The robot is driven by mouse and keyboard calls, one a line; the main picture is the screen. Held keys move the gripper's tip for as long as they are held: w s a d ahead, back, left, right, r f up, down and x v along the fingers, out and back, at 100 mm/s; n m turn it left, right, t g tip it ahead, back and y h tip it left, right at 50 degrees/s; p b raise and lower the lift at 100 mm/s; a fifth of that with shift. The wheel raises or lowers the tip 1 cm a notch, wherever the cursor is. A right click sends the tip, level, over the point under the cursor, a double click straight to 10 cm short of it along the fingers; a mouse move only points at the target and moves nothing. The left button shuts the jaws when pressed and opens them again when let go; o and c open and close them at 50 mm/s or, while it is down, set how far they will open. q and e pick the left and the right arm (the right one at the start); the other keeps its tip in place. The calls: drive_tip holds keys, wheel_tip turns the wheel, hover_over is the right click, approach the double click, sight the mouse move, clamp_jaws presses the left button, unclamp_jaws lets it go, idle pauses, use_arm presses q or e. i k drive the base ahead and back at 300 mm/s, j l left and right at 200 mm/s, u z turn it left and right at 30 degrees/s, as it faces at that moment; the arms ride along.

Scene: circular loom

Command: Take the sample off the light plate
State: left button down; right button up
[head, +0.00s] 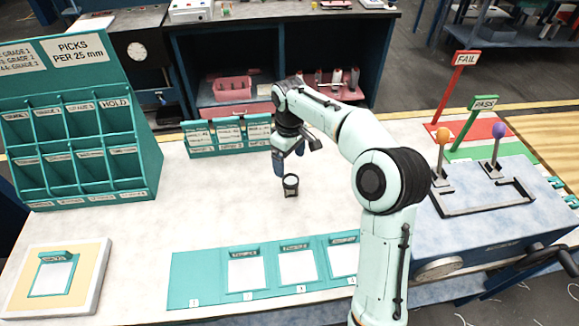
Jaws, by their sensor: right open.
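The light plate (95,262) is a pale-framed square with a warm yellow face at the front left of the table. The sample (52,278), a white swatch with a teal header and border, lies flat on it. My right gripper (279,168) is open over the middle of the table, well to the right of and behind the plate. A small dark round eyepiece-like object (291,185) stands just below it; I cannot tell if they touch. My left gripper is not in view.
A teal board (205,279) with numbered places lies at the front; place 1 is bare, the others hold swatches. A teal pigeonhole rack (75,130) stands behind the light plate. FAIL and PASS signs and a blue lever box (490,235) are right. The table's left middle is clear.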

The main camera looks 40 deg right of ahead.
sight(54, 276)
drive_tip(key=k+j, duration=0.6)
drive_tip(key=j, duration=0.15)
drive_tip(key=k+j, duration=0.55)
drive_tip(key=j, duration=0.15)
